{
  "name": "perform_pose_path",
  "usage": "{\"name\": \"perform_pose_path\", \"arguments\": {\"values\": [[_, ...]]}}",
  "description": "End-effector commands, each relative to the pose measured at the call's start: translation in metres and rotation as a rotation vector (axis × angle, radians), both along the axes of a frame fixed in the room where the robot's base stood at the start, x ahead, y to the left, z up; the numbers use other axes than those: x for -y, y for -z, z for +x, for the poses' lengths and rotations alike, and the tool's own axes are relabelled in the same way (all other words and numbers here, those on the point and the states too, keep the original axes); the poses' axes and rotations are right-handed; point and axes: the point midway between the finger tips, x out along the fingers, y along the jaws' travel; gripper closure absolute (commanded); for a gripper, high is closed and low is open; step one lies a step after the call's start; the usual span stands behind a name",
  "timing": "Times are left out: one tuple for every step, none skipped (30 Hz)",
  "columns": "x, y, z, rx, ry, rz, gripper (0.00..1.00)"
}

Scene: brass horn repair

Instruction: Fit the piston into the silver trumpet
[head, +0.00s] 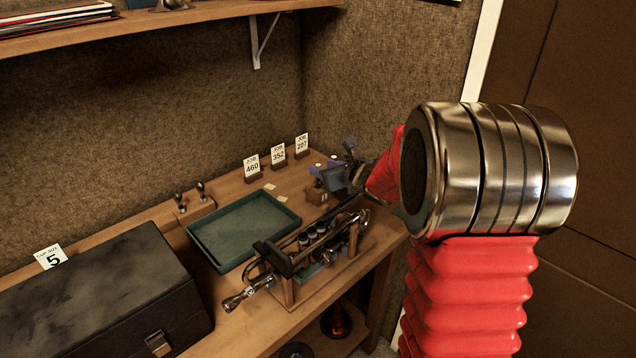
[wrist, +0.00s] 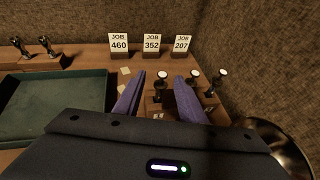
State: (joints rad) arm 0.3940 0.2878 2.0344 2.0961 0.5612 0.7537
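The trumpet (head: 318,240) lies in a wooden cradle (head: 288,290) at the bench's front edge, with several valve tops showing. In the wrist view, three pistons with pale tops stand near a small wooden block: one (wrist: 161,84) between my fingers, one (wrist: 193,77) by the right fingertip, and one (wrist: 221,76) farther right. The block (head: 318,197) shows beside my gripper in the head view. My gripper (wrist: 160,80) has two purple fingers, spread apart with gaps on both sides of the piston between them. My arm hides part of this area in the head view.
A green tray (head: 243,262) lies left of the cradle. A dark case (head: 95,300) fills the bench's left end. Job cards 460 (wrist: 119,43), 352 (wrist: 152,43) and 207 (wrist: 183,44) stand at the back. A dark flared bell (wrist: 280,145) is close at the right.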

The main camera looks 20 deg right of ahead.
Motion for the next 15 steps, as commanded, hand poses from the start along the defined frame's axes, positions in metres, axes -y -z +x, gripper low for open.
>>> {"name": "perform_pose_path", "arguments": {"values": [[0.0,0.001,0.001,0.0,0.0,0.0,0.63],[0.0,0.001,0.002,0.0,-0.001,0.0,0.63],[0.0,0.002,0.004,0.0,-0.001,0.0,0.63],[0.0,0.003,0.006,0.0,-0.001,-0.001,0.63],[0.0,0.004,0.008,0.0,-0.001,-0.001,0.63],[0.0,0.006,0.012,-0.001,-0.001,-0.001,0.63],[0.0,0.007,0.015,-0.001,-0.001,0.0,0.63],[0.0,0.008,0.018,-0.001,-0.001,0.0,0.63],[0.0,0.01,0.022,0.0,-0.001,0.0,0.63],[0.0,0.012,0.025,-0.001,-0.002,0.001,0.63],[0.0,0.013,0.028,-0.001,-0.002,0.001,0.63],[0.0,0.014,0.033,0.0,-0.002,0.001,0.63],[-0.001,0.016,0.036,0.0,-0.003,0.001,0.63],[-0.002,0.017,0.039,-0.001,-0.003,0.001,0.63],[-0.002,0.018,0.042,0.0,-0.003,0.0,0.63]]}}
